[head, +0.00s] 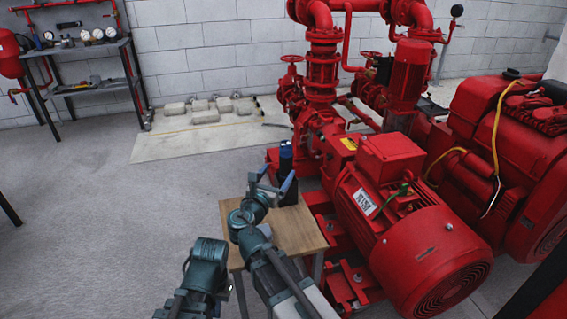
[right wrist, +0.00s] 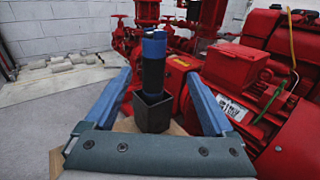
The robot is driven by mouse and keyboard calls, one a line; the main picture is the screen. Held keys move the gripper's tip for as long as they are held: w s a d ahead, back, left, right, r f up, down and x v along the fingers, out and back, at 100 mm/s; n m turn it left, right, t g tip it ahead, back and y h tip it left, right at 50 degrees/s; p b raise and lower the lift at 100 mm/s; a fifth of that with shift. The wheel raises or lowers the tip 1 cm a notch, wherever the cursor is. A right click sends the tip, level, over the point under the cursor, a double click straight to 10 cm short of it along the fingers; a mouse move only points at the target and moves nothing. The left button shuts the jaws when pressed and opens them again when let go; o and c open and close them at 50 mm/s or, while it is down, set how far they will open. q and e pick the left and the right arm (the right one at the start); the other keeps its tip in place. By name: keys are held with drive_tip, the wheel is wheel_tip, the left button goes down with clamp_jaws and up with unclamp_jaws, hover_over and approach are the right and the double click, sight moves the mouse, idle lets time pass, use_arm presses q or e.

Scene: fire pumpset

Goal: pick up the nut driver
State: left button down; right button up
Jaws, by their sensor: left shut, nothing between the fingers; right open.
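The nut driver (head: 286,158) has a blue top and a dark body. It stands upright in a dark square holder (right wrist: 153,112) on a small wooden table (head: 300,236). The nut driver also shows in the right wrist view (right wrist: 154,58), its lower end hidden inside the holder. My right gripper (head: 271,182) is open and faces the nut driver, its blue fingers spread to either side in the right wrist view (right wrist: 158,78). I cannot tell whether the driver is between the fingertips or just beyond them; nothing is gripped. My left gripper (head: 187,262) is shut and empty, mostly hidden by its wrist.
A large red motor (head: 415,245) and red pump pipes (head: 323,75) stand close to the table's right and back. A shelf with gauges (head: 85,45) is at the far left. Grey blocks (head: 205,117) lie on a pale floor slab.

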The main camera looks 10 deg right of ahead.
sight(286, 157)
drive_tip(key=shift+n, duration=0.3)
drive_tip(key=x, duration=0.8)
drive_tip(key=shift+w+r, duration=0.2)
drive_tip(key=shift+w, duration=0.25)
drive_tip(key=x, duration=0.3)
drive_tip(key=b+x, duration=0.1)
drive_tip(key=x, duration=0.1)
drive_tip(key=shift+w+a+f, duration=0.25)
drive_tip(key=shift+w+f, duration=0.05)
drive_tip(key=shift+f, duration=0.05)
clamp_jaws()
